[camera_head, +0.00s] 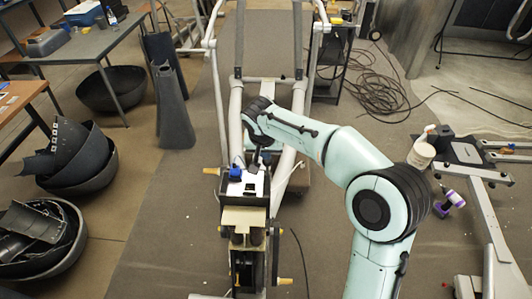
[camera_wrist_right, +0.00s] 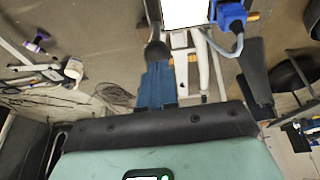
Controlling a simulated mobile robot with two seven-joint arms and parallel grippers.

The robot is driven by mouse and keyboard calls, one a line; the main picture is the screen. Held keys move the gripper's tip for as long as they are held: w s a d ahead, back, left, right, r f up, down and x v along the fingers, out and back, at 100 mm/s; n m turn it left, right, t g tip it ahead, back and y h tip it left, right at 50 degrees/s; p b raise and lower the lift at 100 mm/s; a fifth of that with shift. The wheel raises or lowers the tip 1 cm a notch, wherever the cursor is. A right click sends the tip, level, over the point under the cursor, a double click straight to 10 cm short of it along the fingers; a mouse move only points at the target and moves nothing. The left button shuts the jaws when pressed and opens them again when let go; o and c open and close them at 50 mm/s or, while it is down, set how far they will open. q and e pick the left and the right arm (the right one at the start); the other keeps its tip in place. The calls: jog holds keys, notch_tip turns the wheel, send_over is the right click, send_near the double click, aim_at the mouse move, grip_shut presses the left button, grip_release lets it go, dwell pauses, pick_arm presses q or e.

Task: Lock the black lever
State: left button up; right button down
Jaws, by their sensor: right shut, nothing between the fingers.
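My right gripper (camera_head: 256,158) is shut and empty, low over the upright machine's white-topped box (camera_head: 249,186). Its fingers are small and dark in the head view. A dark rounded knob on a thin stem (camera_wrist_right: 157,50) shows in the right wrist view above a blue piece; it may be the black lever, but I cannot tell for sure. The lever cannot be told apart from the dark gripper in the head view, nor whether they touch. A blue plug (camera_head: 235,174) sits beside the white top and also shows in the right wrist view (camera_wrist_right: 230,16). My left gripper is out of view.
Yellow-ended handles (camera_head: 212,171) stick out from the machine's sides. Black bowls (camera_head: 80,160) and a table (camera_head: 90,42) stand at left. Cables are coiled behind.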

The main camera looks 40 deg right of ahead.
aim_at(266, 162)
jog(key=shift+f, duration=0.15)
notch_tip(266, 162, down, 3)
jog(key=shift+f+b, duration=0.1)
jog(key=shift+b, duration=1.05)
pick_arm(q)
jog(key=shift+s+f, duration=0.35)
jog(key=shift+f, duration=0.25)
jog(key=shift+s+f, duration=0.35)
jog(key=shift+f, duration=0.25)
pick_arm(e)
jog(key=shift+s, duration=0.15)
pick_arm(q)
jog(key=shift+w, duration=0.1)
